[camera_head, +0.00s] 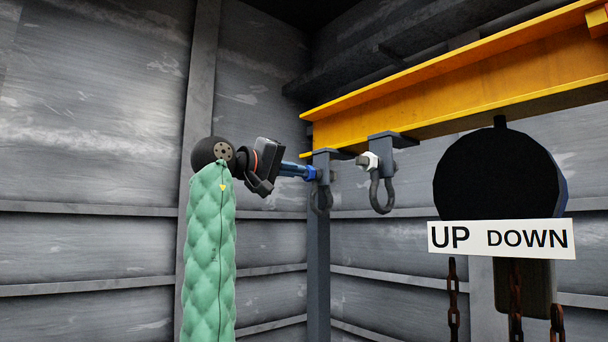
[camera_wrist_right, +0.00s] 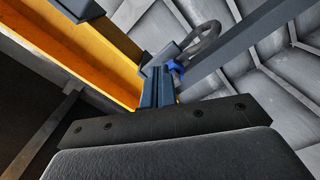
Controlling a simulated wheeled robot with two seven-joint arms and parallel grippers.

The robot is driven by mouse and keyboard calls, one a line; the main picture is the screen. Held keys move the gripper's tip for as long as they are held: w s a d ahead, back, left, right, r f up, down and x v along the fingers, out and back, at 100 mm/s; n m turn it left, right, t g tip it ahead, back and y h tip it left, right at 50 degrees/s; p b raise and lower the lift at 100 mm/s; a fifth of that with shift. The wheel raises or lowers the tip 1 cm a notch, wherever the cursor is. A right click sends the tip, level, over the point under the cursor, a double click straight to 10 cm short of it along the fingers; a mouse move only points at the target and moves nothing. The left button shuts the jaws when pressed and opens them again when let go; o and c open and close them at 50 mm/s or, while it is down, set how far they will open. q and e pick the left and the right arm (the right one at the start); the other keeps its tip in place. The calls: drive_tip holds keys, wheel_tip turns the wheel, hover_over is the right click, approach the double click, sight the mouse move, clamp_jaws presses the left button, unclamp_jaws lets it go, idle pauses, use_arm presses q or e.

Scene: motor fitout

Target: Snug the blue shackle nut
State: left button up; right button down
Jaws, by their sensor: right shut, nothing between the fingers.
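The blue shackle nut (camera_head: 311,173) sits on the side of the left shackle (camera_head: 321,199), which hangs from a grey bracket under the yellow beam. My right gripper (camera_head: 302,171) reaches toward it from the left, its bluish fingers closed together and empty. The fingertips are right beside the nut; I cannot tell whether they touch it. In the right wrist view the blue nut (camera_wrist_right: 177,67) shows just past the fingers (camera_wrist_right: 160,76), slightly to their right. The shackle ring shows behind it. My left gripper is out of view.
A second shackle (camera_head: 382,192) with a white nut (camera_head: 369,161) hangs to the right on the same yellow beam (camera_head: 430,97). Farther right is a dark round hoist (camera_head: 497,175) with an UP DOWN sign (camera_head: 500,238) and rusty chains (camera_head: 453,300). Grey panelled walls stand behind.

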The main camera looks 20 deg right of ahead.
sight(308, 172)
drive_tip(key=x, duration=0.4)
drive_tip(key=shift+d, duration=0.1)
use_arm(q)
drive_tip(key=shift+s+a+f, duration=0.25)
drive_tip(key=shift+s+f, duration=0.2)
use_arm(e)
drive_tip(key=shift+w+d, duration=0.1)
drive_tip(key=shift+d, duration=0.05)
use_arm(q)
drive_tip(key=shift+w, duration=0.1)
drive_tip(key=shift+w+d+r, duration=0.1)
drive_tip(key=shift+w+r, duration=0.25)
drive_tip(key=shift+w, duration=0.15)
use_arm(e)
drive_tip(key=shift+w, duration=0.15)
drive_tip(key=shift+r, duration=0.1)
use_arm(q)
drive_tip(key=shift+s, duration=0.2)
